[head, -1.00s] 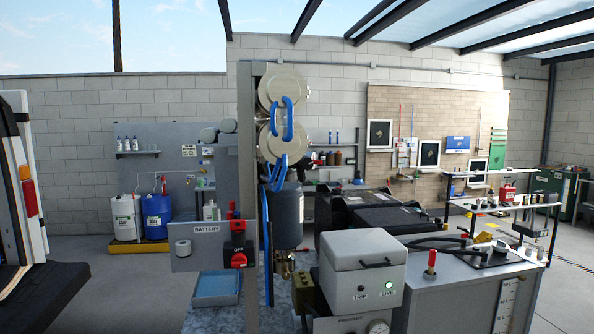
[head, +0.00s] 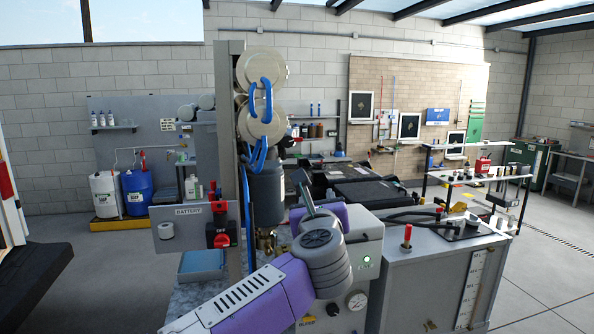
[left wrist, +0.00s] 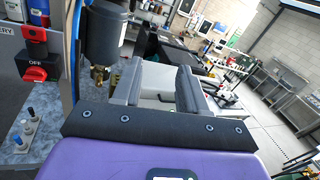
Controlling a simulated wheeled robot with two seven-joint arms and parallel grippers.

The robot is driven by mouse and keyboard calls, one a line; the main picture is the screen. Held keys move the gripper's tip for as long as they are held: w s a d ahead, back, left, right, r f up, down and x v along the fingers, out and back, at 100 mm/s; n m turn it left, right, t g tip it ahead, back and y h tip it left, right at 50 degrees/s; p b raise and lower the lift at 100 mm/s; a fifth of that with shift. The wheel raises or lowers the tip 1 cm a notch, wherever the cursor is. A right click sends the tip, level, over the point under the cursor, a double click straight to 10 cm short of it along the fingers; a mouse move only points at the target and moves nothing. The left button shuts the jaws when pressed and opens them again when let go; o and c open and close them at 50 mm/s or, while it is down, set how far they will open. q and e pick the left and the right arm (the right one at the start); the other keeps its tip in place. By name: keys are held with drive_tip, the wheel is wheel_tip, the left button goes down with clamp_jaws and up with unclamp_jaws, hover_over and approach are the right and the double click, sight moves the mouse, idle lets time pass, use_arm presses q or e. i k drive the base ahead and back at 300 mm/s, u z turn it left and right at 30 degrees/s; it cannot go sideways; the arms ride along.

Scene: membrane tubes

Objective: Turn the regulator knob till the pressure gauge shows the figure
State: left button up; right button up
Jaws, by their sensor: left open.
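The round white pressure gauge (head: 357,300) is on the front panel below the grey box, low in the head view. Its reading is too small to tell. A small black knob (head: 333,309) sits just left of the gauge; I cannot tell for sure that it is the regulator knob. My left gripper (head: 305,191) is raised above the panel, in front of the grey box, apart from knob and gauge. In the left wrist view its two fingers (left wrist: 158,85) stand apart with nothing held. Neither knob nor gauge can be made out there. My right gripper is not in view.
A blue-grey cylinder (head: 265,195) and a post (head: 228,150) stand left of the gripper. The red battery switch (head: 221,235) is further left, above a blue tray (head: 202,262). The grey box (head: 365,248) with a green light is close behind my arm.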

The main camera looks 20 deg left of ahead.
sight(287, 141)
drive_tip(key=u, duration=0.2)
drive_tip(key=i, duration=1.6)
drive_tip(key=u, duration=0.3)
